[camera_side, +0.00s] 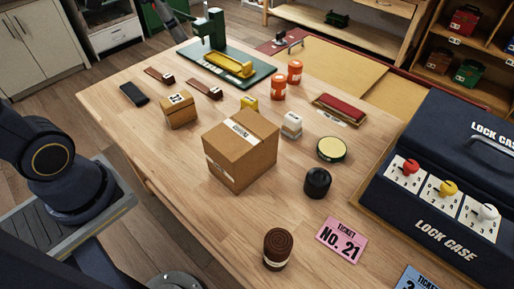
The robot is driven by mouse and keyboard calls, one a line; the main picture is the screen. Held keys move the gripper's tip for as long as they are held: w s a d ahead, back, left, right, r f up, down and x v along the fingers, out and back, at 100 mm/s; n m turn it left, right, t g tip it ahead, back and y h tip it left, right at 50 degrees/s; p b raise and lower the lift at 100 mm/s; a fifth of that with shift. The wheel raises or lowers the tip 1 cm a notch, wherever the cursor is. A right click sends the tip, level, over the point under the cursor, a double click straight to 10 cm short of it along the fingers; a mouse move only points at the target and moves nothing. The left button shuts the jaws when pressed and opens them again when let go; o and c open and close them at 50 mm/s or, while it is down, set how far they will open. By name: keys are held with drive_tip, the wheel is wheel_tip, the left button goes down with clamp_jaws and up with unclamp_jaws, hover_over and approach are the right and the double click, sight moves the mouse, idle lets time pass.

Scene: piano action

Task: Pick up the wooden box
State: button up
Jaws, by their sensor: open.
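A small brown box (178,112) with a wood-like colour and a white label on its lid stands upright on the wooden table (130,92), left of centre. It looks closed, and nothing touches it. A larger cardboard-coloured box (237,157) with a white label stripe stands just to its right and nearer the camera, apart from it. Dark links of my arm show at the left edge, left of the table. My gripper is not clearly visible in this view, so its place relative to the small box cannot be told.
A dark phone-like slab (133,94) and two small brown blocks lie near the small box. A green press (206,62) stands behind. Orange jars (278,88), a black knob-like cylinder (317,182) and a brown roll (278,248) stand about. A dark case (450,150) fills the right. The front-left table is clear.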

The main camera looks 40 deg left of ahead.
drive_tip(key=w+a+f+g, duration=0.2)
drive_tip(key=w+a+f, duration=0.3)
drive_tip(key=a, duration=0.2)
drive_tip(key=n+g, duration=0.2)
drive_tip(key=g, duration=0.1)
hover_over(176, 98)
wheel_tip(176, 98, down, 12)
drive_tip(key=shift+h, duration=0.4)
wheel_tip(176, 98, down, 10)
drive_tip(key=shift+s+f, duration=0.1)
drive_tip(key=shift+d+f, duration=0.1)
drive_tip(key=shift+f, duration=3.05)
drive_tip(key=shift+c, duration=0.3)
drive_tip(key=c, duration=1.4)
